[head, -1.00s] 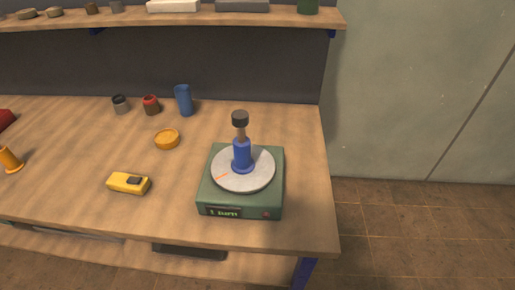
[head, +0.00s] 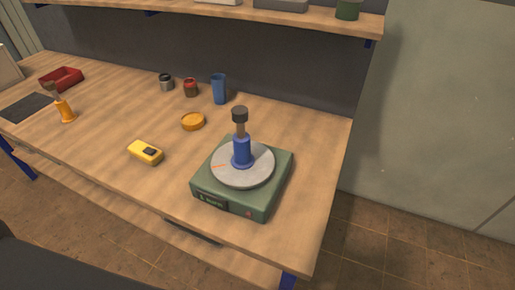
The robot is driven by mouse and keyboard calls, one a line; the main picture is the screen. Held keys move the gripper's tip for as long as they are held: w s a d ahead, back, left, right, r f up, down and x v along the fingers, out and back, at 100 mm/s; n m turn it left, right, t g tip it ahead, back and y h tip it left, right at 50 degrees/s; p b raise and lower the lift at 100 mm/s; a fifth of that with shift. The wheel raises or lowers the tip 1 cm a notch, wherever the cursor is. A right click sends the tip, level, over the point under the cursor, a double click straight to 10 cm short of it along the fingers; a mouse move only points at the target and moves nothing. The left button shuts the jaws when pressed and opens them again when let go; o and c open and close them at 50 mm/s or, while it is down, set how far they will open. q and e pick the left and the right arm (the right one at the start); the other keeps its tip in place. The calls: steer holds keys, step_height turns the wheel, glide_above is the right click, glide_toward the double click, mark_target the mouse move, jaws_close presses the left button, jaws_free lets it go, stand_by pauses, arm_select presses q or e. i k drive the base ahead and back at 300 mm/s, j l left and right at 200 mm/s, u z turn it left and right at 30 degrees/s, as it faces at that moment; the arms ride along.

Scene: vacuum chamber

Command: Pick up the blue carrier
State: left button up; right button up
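The blue carrier (head: 242,151) stands upright on the round grey plate (head: 258,172) of a green box-shaped device (head: 240,202). A brown stem with a black cap (head: 240,115) rises from its top. The device sits near the right end of the wooden bench. Neither of my grippers can be made out in the head view. A dark shape fills the lower left corner, and I cannot tell what it is.
On the bench (head: 110,120) are a yellow meter (head: 146,152), an orange dish (head: 193,121), a blue cup (head: 219,89), small jars (head: 190,87), an orange-based piece (head: 65,110) and a red tray (head: 62,78). A shelf (head: 300,17) hangs above. Floor lies open at right.

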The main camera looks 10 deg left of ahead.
mark_target(242, 159)
steer(key=l+u, duration=0.15)
steer(key=l, duration=1.2)
